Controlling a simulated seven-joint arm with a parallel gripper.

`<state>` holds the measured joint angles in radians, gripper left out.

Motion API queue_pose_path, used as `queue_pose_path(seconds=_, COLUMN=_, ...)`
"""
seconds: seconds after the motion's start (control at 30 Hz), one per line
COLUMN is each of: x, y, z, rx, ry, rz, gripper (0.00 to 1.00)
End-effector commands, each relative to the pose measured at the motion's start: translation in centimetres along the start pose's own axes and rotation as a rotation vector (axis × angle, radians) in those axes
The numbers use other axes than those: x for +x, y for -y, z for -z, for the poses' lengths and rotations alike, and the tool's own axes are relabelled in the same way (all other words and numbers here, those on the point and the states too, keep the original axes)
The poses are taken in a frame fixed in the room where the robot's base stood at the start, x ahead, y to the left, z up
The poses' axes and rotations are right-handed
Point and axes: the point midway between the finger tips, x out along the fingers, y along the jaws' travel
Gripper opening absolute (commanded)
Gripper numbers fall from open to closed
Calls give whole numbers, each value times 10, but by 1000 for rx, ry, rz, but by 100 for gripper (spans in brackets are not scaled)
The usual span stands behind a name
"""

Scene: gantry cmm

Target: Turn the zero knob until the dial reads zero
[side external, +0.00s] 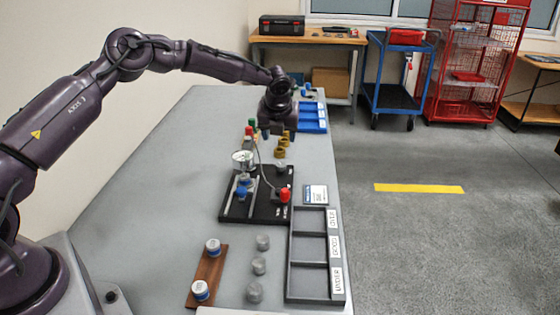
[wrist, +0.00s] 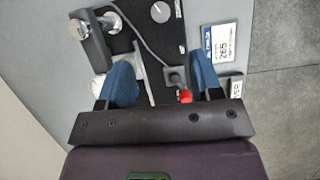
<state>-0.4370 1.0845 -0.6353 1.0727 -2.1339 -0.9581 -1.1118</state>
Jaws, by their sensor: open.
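The dial gauge (side external: 243,157) has a white face and stands over the left part of a black base plate (side external: 262,212); its reading is too small to make out. A round grey knob (side external: 281,166) sits at the plate's far right and also shows in the wrist view (wrist: 160,12); it looks like the zero knob, but its label is unreadable. My gripper (side external: 279,133) is in the air, beyond the plate in the side picture. In the wrist view its two blue fingers (wrist: 164,88) are apart and empty, with part of the plate showing between them.
A red-capped part (side external: 284,195) with a cable and a blue part (side external: 241,190) stand on the plate. A label card (side external: 316,194) and a sorting tray (side external: 309,284) are to the right. Several grey pieces and a brown board (side external: 208,275) lie nearer. The table's left side is clear.

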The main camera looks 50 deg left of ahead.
Motion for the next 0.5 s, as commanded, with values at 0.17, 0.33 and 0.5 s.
queue_pose_path(seconds=0.17, x=12, y=0, z=2, rx=-45, ry=-8, rz=-1, gripper=59)
queue_pose_path(seconds=0.33, x=42, y=0, z=3, rx=-43, ry=-8, rz=0, gripper=59)
queue_pose_path(seconds=0.5, x=80, y=0, z=4, rx=-42, ry=-9, rz=-1, gripper=59)
